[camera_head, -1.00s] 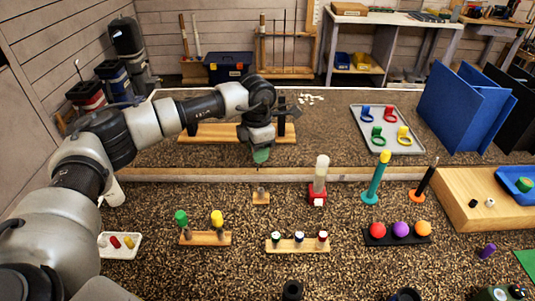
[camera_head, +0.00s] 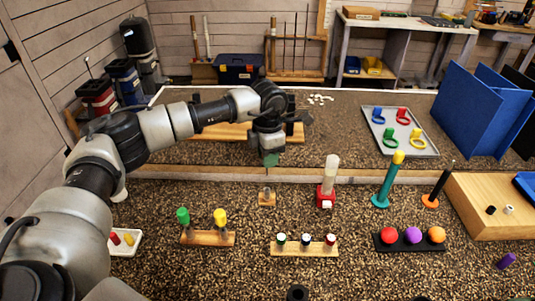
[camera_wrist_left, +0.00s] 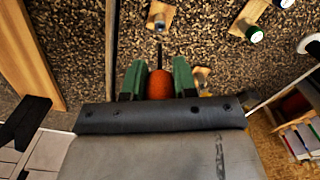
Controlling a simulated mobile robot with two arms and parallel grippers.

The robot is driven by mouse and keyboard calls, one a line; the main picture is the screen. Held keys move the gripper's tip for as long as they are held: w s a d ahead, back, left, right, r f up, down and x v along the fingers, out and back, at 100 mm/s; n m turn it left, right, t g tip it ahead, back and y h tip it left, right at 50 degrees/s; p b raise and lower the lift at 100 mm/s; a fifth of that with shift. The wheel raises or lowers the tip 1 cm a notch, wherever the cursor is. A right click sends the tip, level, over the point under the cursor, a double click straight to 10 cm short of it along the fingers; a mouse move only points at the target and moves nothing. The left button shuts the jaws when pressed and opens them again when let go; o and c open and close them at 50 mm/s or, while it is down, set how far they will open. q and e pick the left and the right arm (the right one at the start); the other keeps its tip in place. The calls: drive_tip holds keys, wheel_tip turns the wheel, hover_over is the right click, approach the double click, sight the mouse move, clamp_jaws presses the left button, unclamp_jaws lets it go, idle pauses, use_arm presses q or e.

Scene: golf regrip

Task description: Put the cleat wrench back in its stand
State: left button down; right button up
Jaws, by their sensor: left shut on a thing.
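My left gripper (camera_head: 271,160) is shut on the cleat wrench, whose orange handle (camera_wrist_left: 160,84) shows between the green fingertips in the left wrist view. A thin dark shaft runs out from the handle, and in the head view it points down below the fingers. The handle is hidden by the gripper in the head view. A small wooden stand (camera_head: 266,199) with a short grey post is on the speckled bench just below the shaft tip. The shaft looks apart from the stand. My right gripper is in neither view.
A red block with a pale cylinder (camera_head: 331,172) stands right of the stand. Racks with green and yellow handles (camera_head: 207,238) and with small capped tools (camera_head: 304,248) lie nearer. A raised ledge (camera_head: 220,173) and a long wooden block (camera_head: 225,133) are behind.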

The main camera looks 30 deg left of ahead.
use_arm(q)
drive_tip(key=shift+f+b, duration=1.25)
drive_tip(key=shift+f, duration=0.9)
drive_tip(key=shift+f+b, duration=1.65)
drive_tip(key=shift+f, duration=0.55)
drive_tip(key=c, duration=0.8)
unclamp_jaws()
wheel_tip(320, 180, up, 11)
drive_tip(key=shift+f+b, duration=0.1)
drive_tip(key=shift+b, duration=0.6)
drive_tip(key=shift+s+f, duration=0.1)
